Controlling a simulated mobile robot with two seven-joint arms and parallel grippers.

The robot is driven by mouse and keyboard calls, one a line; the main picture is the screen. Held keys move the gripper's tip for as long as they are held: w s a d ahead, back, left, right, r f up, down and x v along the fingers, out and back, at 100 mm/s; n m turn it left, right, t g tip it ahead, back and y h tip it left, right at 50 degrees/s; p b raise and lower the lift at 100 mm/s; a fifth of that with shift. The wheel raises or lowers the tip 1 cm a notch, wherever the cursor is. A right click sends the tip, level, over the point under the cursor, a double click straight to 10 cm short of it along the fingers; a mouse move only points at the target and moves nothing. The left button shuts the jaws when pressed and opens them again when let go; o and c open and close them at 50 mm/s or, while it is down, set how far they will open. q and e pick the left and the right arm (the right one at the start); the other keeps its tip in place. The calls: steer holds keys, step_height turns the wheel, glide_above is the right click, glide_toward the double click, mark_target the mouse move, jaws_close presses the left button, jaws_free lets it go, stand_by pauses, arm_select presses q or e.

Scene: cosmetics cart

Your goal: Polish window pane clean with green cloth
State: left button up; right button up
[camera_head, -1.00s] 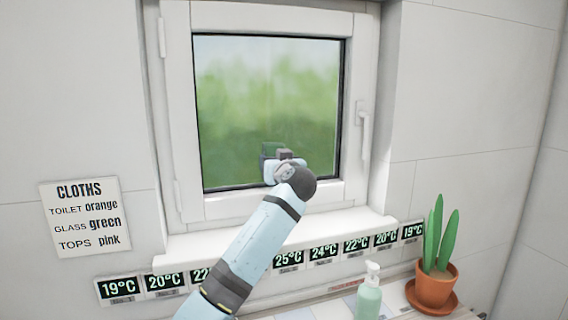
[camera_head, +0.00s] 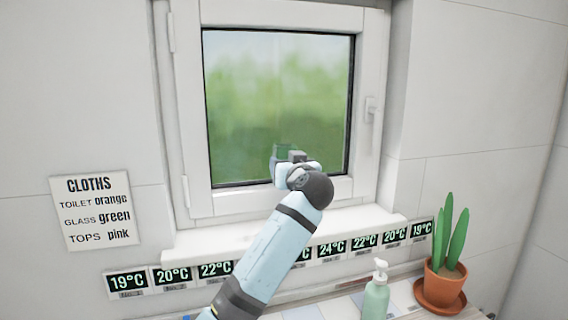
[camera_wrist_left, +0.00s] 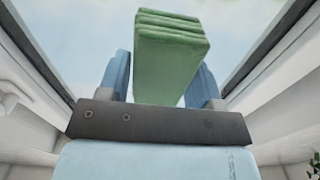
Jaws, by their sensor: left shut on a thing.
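The window pane (camera_head: 270,90) is in a white frame, with a blurred green and pale view through it. My left arm reaches up to its lower middle in the head view. My left gripper (camera_head: 290,157) is in front of the lower pane, and my wrist hides part of it. In the left wrist view my left gripper (camera_wrist_left: 160,85) is shut on a folded green cloth (camera_wrist_left: 168,62), whose layered end points toward the glass. I cannot tell whether the cloth touches the pane. My right gripper is in neither view.
A sign about cloths (camera_head: 91,211) is on the left wall. Temperature displays (camera_head: 215,270) line the wall below the sill (camera_head: 200,238). A pump bottle (camera_head: 376,293) and a potted cactus (camera_head: 443,265) stand at lower right. The window handle (camera_head: 371,110) sticks out at right.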

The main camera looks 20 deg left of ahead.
arm_select(q)
steer(key=shift+s+d, duration=0.2)
steer(key=shift+s, duration=0.1)
steer(key=shift+d, duration=0.1)
steer(key=v, duration=0.3)
stand_by(0.3)
stand_by(0.3)
